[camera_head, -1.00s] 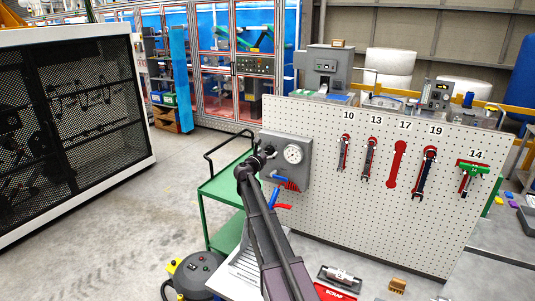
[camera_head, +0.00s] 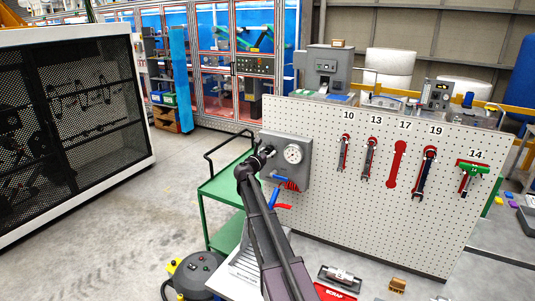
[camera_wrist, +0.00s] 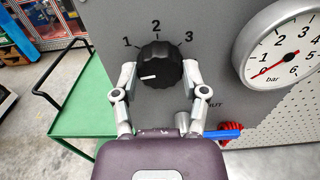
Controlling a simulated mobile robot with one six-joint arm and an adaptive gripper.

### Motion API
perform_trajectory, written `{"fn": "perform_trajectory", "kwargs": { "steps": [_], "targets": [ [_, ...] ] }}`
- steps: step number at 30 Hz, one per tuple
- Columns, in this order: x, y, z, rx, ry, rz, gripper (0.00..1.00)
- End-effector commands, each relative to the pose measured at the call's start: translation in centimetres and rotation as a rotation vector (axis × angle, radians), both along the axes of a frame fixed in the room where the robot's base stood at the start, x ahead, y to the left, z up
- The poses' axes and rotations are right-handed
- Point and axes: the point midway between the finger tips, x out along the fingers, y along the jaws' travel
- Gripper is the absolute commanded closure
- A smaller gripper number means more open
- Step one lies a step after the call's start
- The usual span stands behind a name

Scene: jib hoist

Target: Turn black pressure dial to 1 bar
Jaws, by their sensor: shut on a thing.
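The black pressure dial (camera_wrist: 166,62) is a ribbed knob on a grey panel (camera_wrist: 215,60). The numbers 1, 2 and 3 are printed around its upper side. Its white mark points left and slightly down, below the tick for 1. My gripper (camera_wrist: 160,75) is shut on the dial, one finger on each side. The pressure gauge (camera_wrist: 283,47) sits right of the dial, its red needle near 0. In the head view, my gripper (camera_head: 264,155) is at the left of the grey box (camera_head: 303,150), and my arm hides the dial there.
A blue-handled valve (camera_wrist: 222,134) and a red coiled hose (camera_wrist: 231,127) are below the dial, close to my right finger. A green cart (camera_wrist: 85,105) stands at the left. Wrenches hang on the white pegboard (camera_head: 330,215) to the right.

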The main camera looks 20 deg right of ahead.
Motion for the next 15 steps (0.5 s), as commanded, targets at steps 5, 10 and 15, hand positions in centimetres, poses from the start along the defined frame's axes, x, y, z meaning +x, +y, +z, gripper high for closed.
{"fn": "perform_trajectory", "kwargs": {
  "steps": [5, 10, 15],
  "targets": [
    [0.08, -0.07, 0.04, 0.043, -0.057, 0.0, 0.91],
    [0.08, -0.08, 0.05, 0.111, -0.145, 0.0, 0.91],
    [0.09, -0.08, 0.05, 0.199, -0.257, 0.0, 0.91]
  ]
}}
